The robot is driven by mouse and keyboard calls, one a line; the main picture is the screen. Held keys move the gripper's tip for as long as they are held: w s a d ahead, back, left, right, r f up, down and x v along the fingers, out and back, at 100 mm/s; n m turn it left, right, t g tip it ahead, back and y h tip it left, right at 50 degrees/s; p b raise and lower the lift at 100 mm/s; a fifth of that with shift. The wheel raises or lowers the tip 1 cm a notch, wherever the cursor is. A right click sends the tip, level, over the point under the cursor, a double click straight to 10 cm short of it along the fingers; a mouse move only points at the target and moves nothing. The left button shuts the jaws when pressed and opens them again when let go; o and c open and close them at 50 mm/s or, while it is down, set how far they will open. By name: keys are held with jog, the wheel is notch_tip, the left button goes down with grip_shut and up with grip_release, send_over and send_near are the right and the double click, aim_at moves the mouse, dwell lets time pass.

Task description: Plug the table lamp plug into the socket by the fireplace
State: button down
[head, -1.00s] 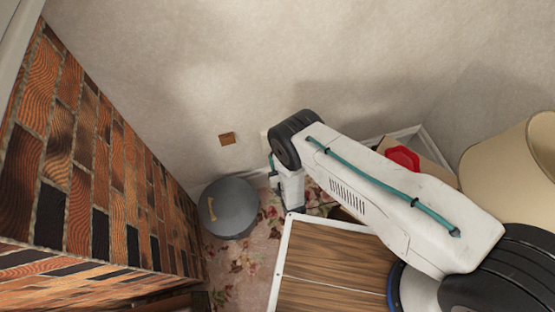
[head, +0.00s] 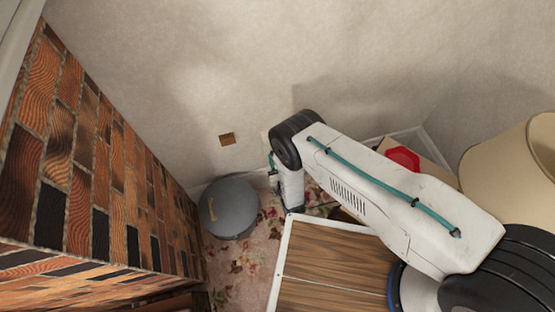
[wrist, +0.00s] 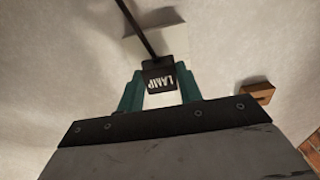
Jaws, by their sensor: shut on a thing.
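My gripper (wrist: 159,84) shows in the wrist view with its two teal fingers shut on the black lamp plug (wrist: 161,77), which bears the white word LAMP. A black cord runs up from the plug. The pale socket plate (wrist: 172,40) on the wall lies behind and above the plug. I cannot tell whether the plug touches it. In the head view my arm hides the plug, and only a sliver of the socket plate (head: 265,140) shows beside it. The beige shade of the table lamp (head: 505,165) is at the right edge.
The brick fireplace (head: 85,170) fills the left. A grey lidded bin (head: 230,210) stands on the floral carpet by the wall. A small wooden block (head: 227,139) is on the wall. A wooden-topped table (head: 325,270) and a red object (head: 403,158) lie under or near my arm.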

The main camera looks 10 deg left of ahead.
jog(key=shift+x, duration=1.15)
jog(key=c, duration=0.9)
grip_release()
jog(key=shift+o, duration=0.2)
jog(key=shift+s+d, duration=0.1)
jog(key=shift+s, duration=0.05)
jog(key=v, duration=0.7)
jog(key=shift+s+d, duration=0.15)
jog(key=shift+s, duration=0.1)
